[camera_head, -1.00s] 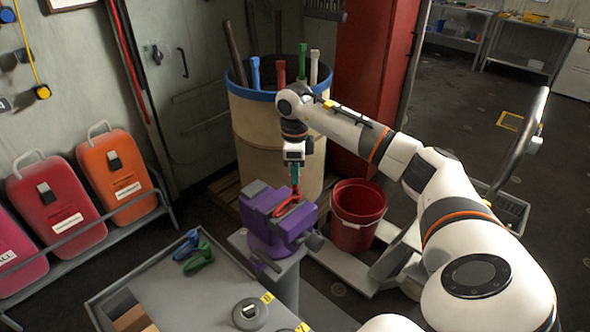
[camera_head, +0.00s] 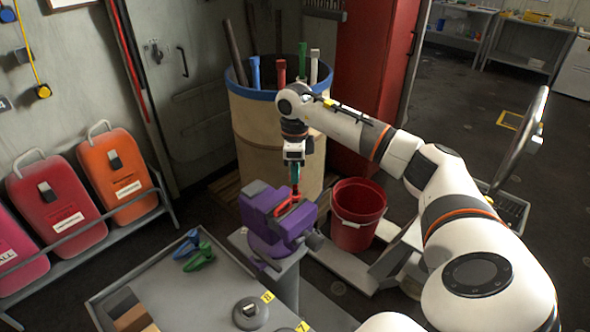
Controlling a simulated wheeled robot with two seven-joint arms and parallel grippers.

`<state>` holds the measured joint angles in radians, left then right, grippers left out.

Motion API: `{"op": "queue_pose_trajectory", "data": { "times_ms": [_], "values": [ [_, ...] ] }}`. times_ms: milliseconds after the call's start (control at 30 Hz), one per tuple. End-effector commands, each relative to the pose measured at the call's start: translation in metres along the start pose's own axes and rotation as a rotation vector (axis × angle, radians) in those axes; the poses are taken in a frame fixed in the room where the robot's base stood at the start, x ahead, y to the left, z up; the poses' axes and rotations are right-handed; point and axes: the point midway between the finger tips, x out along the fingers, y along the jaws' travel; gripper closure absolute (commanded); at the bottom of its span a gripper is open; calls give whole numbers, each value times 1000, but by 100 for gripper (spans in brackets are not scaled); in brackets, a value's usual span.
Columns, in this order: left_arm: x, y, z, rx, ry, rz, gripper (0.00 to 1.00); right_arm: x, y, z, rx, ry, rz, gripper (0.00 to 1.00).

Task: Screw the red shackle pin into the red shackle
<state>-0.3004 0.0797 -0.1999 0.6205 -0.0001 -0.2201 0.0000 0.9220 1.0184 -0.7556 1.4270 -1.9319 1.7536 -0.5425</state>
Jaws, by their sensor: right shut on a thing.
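The red shackle (camera_head: 285,209) sits at the jaws of a purple vise (camera_head: 262,222) on a grey stand. My right gripper (camera_head: 295,188) points down just above the vise, at the shackle's right side. It is shut on a small red piece, most likely the red shackle pin (camera_head: 296,196), which is largely hidden by the fingers. The pin and shackle overlap in this view, and I cannot tell whether the pin is threaded in. My left gripper is not in view.
A grey worktable (camera_head: 205,285) in front holds a blue shackle (camera_head: 187,243), a green shackle (camera_head: 200,257) and a round grey weight (camera_head: 250,313). A red bucket (camera_head: 357,232) stands right of the vise. A barrel (camera_head: 250,125) with coloured-ended bars stands behind.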

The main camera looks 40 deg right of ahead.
Motion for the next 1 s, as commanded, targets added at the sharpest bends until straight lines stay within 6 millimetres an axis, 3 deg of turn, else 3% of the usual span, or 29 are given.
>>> {"op": "queue_pose_trajectory", "data": {
  "times_ms": [1000],
  "values": [
    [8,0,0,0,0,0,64,12,0,0,0,-1,0,100]
  ]
}}
